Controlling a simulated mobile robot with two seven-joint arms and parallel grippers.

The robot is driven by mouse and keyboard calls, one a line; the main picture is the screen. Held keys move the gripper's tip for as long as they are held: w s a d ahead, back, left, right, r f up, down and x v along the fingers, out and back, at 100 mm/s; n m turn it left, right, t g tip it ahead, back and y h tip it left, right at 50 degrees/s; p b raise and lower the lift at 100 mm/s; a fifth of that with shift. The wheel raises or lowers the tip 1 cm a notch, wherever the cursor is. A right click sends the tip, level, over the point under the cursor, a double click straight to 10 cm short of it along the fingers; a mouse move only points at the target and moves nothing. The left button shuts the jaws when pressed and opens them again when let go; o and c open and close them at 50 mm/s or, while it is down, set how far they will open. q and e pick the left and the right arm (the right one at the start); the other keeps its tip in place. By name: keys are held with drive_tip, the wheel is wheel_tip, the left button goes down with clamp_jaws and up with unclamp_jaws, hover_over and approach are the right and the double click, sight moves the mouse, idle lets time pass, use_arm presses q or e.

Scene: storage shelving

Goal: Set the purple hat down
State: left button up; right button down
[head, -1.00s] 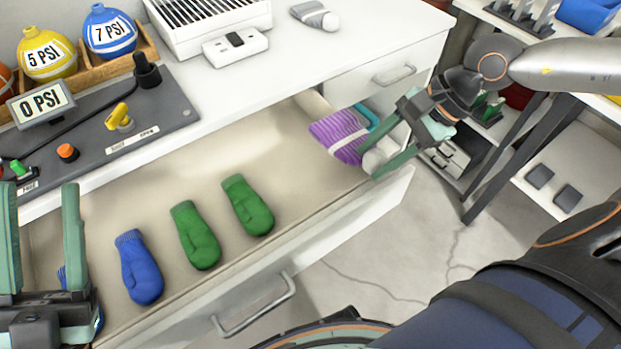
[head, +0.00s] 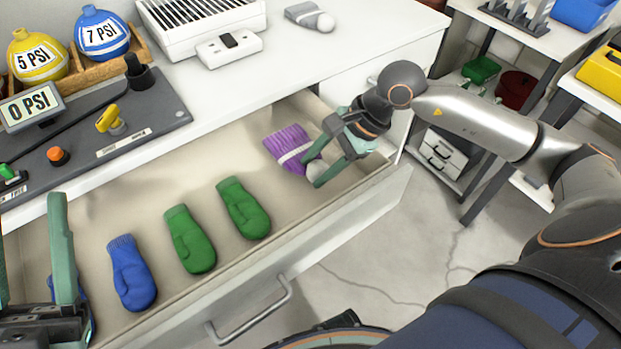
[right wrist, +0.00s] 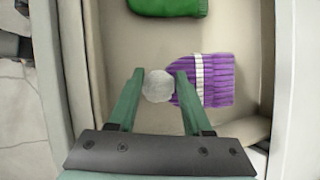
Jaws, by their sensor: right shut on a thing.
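The purple hat (head: 285,145) with a white band and a grey-white pompom is inside the open drawer (head: 345,215), at its right end. My right gripper (head: 312,168) is shut on the hat by its pompom. In the right wrist view, the pompom of the hat (right wrist: 222,88) sits between the fingertips (right wrist: 158,88), and the purple part extends right over the drawer floor. Whether the hat touches the floor is hard to tell. My left gripper (head: 32,245) is at the lower left, its fingers apart, with a partly hidden blue item behind it.
The drawer also holds a blue mitten (head: 131,273) and two green mittens (head: 190,240) (head: 243,208), left of the hat. A grey hat (head: 310,17) lies on the white countertop (head: 330,60) above. Bare drawer floor lies between the green mittens and the hat.

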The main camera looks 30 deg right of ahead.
drive_tip(key=shift+w+x, duration=0.25)
drive_tip(key=shift+x, duration=0.85)
wheel_tip(320, 180, down, 3)
drive_tip(key=shift+b, duration=0.55)
drive_tip(key=shift+c, duration=1.6)
unclamp_jaws()
